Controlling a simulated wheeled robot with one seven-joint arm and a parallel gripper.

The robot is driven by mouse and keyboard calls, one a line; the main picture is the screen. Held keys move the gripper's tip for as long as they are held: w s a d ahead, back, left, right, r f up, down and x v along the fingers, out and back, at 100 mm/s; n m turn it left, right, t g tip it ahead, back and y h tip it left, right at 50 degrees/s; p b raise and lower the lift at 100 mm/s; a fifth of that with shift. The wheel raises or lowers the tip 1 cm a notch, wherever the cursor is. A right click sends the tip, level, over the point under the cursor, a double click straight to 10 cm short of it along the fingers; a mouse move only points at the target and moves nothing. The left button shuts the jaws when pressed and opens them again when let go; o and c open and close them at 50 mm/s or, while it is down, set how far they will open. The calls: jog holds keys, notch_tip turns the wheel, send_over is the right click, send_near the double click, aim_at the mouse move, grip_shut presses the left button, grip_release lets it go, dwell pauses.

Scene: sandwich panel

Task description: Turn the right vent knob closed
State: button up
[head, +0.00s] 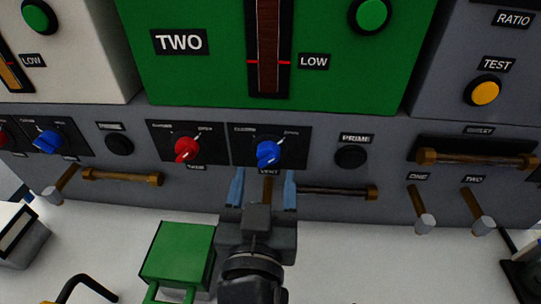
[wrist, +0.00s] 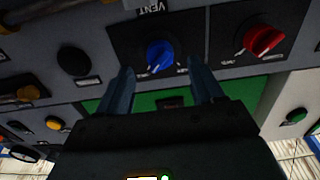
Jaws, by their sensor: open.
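The right vent knob (head: 268,153) is blue and sits on a black plate marked VENT, with small words at its upper left and upper right; the right one reads OPEN. It also shows, upside down, in the wrist view (wrist: 160,55). I cannot tell surely which word its pointer faces. My gripper (head: 263,182) is open and empty, its blue-grey fingers just below the plate in the head view. In the wrist view the fingertips (wrist: 160,72) lie to either side of the knob's line, apart from it.
A red knob (head: 187,148) is close on the left, a black PRIME button (head: 351,157) on the right. Another blue knob (head: 47,141) is far left. Below run a dark bar handle (head: 340,192) and a brass one (head: 122,177). A green box (head: 180,250) stands at lower left.

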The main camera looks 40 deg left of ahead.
aim_at(267, 164)
jog(key=shift+p+x, duration=0.35)
jog(key=shift+x, duration=2)
jog(key=c, duration=1.1)
